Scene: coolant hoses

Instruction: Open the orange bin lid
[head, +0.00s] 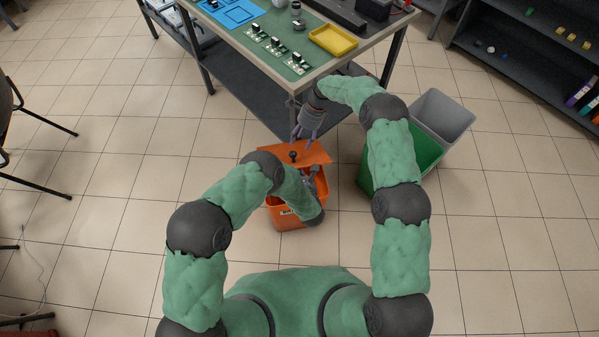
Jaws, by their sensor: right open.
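The orange bin (290,216) stands on the floor in front of me. Its flat orange lid (316,152) with a black knob (293,157) sits at the far side of the bin's top, and part of the opening shows in front of it. Whether the lid is hinged or loose I cannot tell. My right gripper (304,136) points down just behind the knob, open, with its fingers over the lid's far part. My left gripper (313,177) is low at the bin's right side, under the lid's near edge, partly hidden by my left arm; its fingers are unclear.
A green bin (427,150) and a grey bin (443,112) stand to the right. A workbench (290,75) with circuit boards and a yellow tray (333,40) is close behind the orange bin.

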